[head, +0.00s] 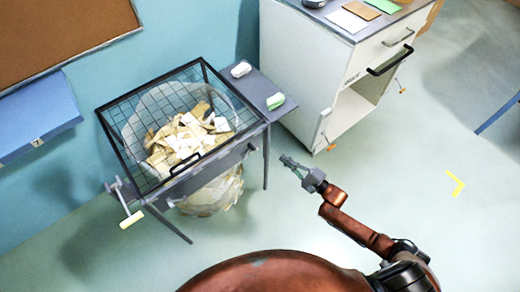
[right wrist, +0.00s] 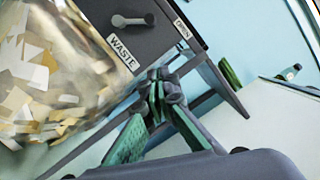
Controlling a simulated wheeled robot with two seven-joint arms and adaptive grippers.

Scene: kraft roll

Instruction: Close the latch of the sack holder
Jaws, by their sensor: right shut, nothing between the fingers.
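The sack holder (head: 205,172) is a dark frame with a wire mesh lid lying flat over it. A clear sack (head: 215,192) of paper scraps hangs inside. In the right wrist view the holder's dark front panel (right wrist: 175,45) carries a grey latch lever (right wrist: 132,20), lying roughly level in the picture. A WASTE label is below the lever and an OPEN label to its right. My right gripper (head: 284,160) is shut and empty, right of the holder's front corner, apart from the latch. Its closed fingertips (right wrist: 163,80) show below the labels. My left gripper is not in view.
A white cabinet (head: 300,75) with an open lower compartment stands behind.

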